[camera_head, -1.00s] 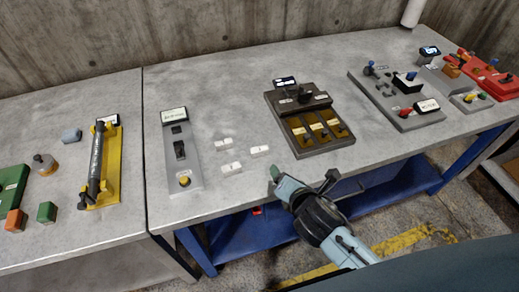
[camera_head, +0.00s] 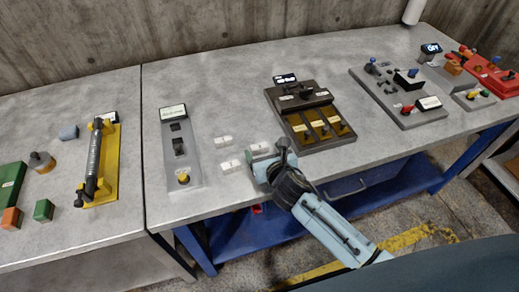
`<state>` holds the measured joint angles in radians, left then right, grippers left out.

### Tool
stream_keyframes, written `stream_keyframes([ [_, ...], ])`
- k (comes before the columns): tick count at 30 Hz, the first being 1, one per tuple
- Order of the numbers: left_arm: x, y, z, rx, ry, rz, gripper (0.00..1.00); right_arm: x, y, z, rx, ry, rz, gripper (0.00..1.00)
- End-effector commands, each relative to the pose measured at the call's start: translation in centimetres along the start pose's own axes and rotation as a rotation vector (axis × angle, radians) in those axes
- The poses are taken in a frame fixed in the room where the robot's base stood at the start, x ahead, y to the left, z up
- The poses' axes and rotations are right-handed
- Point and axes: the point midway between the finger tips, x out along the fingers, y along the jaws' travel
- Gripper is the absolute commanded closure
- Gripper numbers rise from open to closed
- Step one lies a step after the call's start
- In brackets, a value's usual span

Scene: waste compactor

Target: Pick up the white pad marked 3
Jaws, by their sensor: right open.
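One pad (camera_head: 223,141) is at the back left, one (camera_head: 230,166) at the front left, and one (camera_head: 259,147) at the right. Their markings are too small to read, so I cannot tell which is 3. My right gripper (camera_head: 266,155) is open at the right pad, its fingertips close around or above it. The gripper partly hides that pad, and I cannot tell whether they touch. My left gripper is not in view.
A grey panel (camera_head: 187,162) with a yellow knob stands left of the pads. A dark brown box (camera_head: 290,106) with three slots stands to the right. The table's front edge runs below my right gripper. The table behind the pads is clear.

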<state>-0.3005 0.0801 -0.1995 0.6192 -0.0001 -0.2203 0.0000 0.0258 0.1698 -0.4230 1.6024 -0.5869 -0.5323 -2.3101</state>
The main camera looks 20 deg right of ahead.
Motion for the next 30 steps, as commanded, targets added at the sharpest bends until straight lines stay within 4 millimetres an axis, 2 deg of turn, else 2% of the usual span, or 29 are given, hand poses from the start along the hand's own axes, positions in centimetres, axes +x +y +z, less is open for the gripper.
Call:
stream_keyframes([
  [10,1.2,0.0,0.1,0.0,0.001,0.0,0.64,4.4,0.2,-0.3,0.002,-0.001,-0.001,0.25],
  [20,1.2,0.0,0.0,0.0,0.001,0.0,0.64,5.0,0.2,-0.2,0.002,-0.001,0.0,0.25],
  [23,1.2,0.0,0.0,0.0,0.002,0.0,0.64,5.0,0.2,-0.2,0.001,-0.001,0.0,0.35],
  [30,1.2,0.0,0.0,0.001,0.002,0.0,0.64,5.0,0.2,-0.2,0.001,0.0,0.0,0.66],
])
